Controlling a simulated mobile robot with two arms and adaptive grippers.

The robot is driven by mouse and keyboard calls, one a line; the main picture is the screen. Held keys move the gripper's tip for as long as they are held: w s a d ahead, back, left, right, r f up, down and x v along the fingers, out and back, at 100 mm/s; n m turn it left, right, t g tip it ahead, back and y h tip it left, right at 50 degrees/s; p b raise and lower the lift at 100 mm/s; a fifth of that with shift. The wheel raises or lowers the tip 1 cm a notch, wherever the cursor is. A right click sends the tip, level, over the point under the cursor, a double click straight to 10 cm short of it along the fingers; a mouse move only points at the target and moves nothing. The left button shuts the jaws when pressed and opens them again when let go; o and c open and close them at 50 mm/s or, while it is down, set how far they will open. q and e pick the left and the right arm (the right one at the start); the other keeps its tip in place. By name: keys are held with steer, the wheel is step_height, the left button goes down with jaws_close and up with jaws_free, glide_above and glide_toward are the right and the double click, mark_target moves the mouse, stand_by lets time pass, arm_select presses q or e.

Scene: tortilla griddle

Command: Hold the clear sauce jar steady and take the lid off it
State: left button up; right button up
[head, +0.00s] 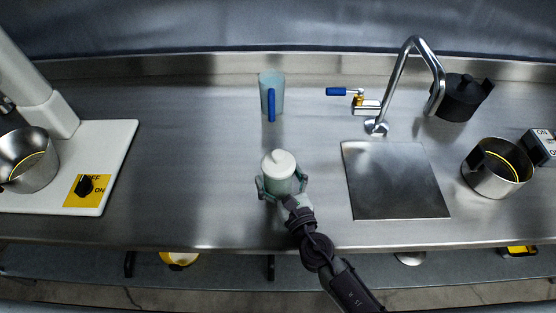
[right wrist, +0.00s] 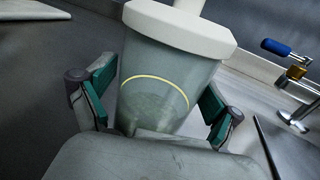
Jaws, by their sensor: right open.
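The clear sauce jar (head: 279,186) stands upright on the steel counter, with its white lid (head: 279,163) on top. In the right wrist view the jar (right wrist: 165,90) fills the middle, with a yellow line around its body and the white lid (right wrist: 180,28) seated on it. My right gripper (head: 282,188) is at the jar, its fingers on either side of the body below the lid. In the right wrist view the right gripper (right wrist: 155,100) is open, with gaps visible between the fingers and the jar. My left gripper is not in view.
A blue-handled cup (head: 271,92) stands behind the jar. A faucet (head: 400,80) and steel sink cover (head: 395,180) are to the right, with a metal pot (head: 497,170) and black kettle (head: 462,97) beyond. A white appliance (head: 100,150) holding a steel bowl (head: 27,160) is at left.

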steer(key=shift+f+b, duration=1.35)
steer(key=shift+f, duration=0.05)
stand_by(0.3)
steer(key=shift+r, duration=0.25)
stand_by(0.4)
steer(key=c, duration=0.9)
